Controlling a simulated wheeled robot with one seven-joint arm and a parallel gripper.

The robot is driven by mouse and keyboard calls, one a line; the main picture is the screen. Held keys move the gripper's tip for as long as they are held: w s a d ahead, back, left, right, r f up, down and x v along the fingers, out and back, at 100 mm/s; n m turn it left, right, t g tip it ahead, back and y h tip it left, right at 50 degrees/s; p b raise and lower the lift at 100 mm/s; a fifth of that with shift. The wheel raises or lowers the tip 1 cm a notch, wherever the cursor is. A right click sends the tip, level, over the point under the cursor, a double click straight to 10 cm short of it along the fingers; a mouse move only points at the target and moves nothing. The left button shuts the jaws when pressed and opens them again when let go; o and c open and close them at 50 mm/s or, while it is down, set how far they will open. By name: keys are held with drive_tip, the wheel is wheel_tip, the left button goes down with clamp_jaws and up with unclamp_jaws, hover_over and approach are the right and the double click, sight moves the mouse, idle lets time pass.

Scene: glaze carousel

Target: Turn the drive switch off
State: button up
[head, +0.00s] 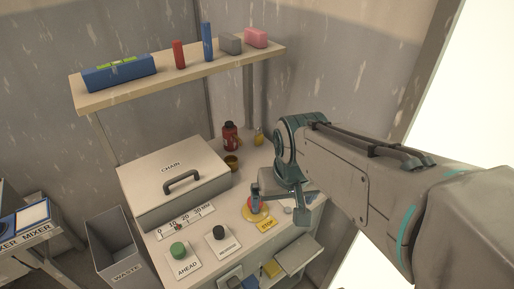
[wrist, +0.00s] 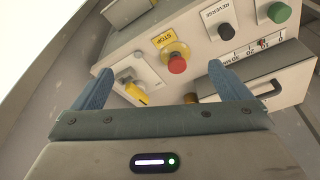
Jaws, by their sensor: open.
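A rotary switch with a yellow handle (wrist: 137,93) sits on a pale plate (wrist: 146,70) in the wrist view, left of the red stop button (wrist: 177,64). It looks like the drive switch, but its marks are too small to read. The handle lies slanted, near the left finger of my gripper (wrist: 160,70). My gripper is open and empty, with its two blue fingers wide apart. In the head view my gripper (head: 278,203) hangs over the right part of the console, one finger over the stop button. The switch is mostly hidden there.
The stop button has a yellow base (head: 249,213) and a STOP label (head: 266,224). The green AHEAD button (head: 178,250) and black REVERSE button (head: 219,232) are in front. A red bottle (head: 230,136) stands behind. A waste bin (head: 118,250) is at left.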

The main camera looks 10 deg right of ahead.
drive_tip(key=w+d+f+m+g+p, duration=0.1)
drive_tip(key=w+d+m, duration=0.25)
drive_tip(key=w, duration=0.45)
drive_tip(key=w+d+f+m+g, duration=0.1)
drive_tip(key=w+d+m, duration=0.2)
drive_tip(key=w+m, duration=0.35)
drive_tip(key=w+d+f+m+g+p, duration=0.1)
drive_tip(key=w+d+m, duration=0.25)
drive_tip(key=w, duration=0.55)
drive_tip(key=shift+n, duration=0.45)
wheel_tip(320, 180, down, 13)
drive_tip(key=shift+d+f, duration=0.15)
drive_tip(key=shift+f, duration=0.05)
drive_tip(key=c, duration=0.8)
